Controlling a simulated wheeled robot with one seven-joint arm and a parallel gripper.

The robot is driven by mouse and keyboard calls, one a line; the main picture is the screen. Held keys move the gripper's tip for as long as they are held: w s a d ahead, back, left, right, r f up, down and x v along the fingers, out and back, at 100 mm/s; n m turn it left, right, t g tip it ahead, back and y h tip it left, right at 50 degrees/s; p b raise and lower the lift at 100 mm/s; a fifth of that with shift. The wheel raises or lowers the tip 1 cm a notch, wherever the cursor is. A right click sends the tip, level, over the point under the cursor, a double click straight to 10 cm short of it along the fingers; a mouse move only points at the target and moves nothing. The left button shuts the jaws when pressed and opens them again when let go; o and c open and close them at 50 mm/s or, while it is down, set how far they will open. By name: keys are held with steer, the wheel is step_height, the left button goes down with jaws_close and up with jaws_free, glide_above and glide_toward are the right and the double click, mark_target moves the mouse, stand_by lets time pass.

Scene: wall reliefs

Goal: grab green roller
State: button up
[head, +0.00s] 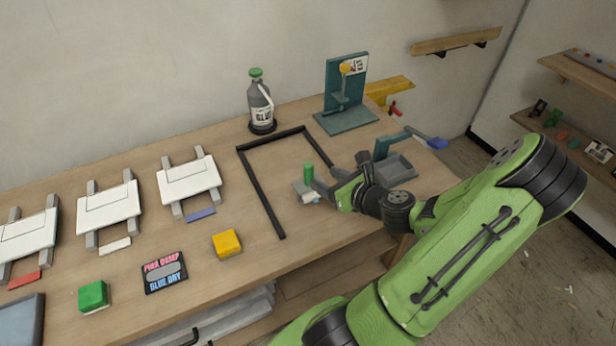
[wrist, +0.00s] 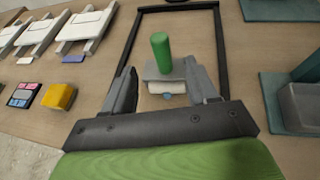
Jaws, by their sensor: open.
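The green roller (head: 308,173) is a short upright green cylinder on a grey block with a whitish lower part, on the wooden table inside the black frame. It also shows in the wrist view (wrist: 161,52), standing on the grey block (wrist: 165,76). My gripper (wrist: 164,80) is open, with one finger on each side of the grey block and the roller a little beyond or between the fingertips; I cannot tell which. In the head view my gripper (head: 328,190) reaches in from the right, low over the table. No contact with the roller is visible.
The black frame (head: 262,190) surrounds the spot on three sides. A glue bottle (head: 261,108) and a teal press (head: 345,95) stand behind. A grey tray (head: 395,168) is close on the right. A yellow block (head: 227,243) and white panels (head: 108,206) lie left.

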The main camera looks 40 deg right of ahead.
mark_target(305, 172)
steer(key=x, duration=0.3)
steer(key=b+x, duration=0.1)
steer(key=x, duration=0.3)
steer(key=f+x, duration=0.1)
steer(key=x, duration=0.2)
steer(key=shift+w+d+f+b, duration=0.1)
steer(key=shift+b, duration=0.3)
steer(key=shift+c, duration=0.3)
jaws_close()
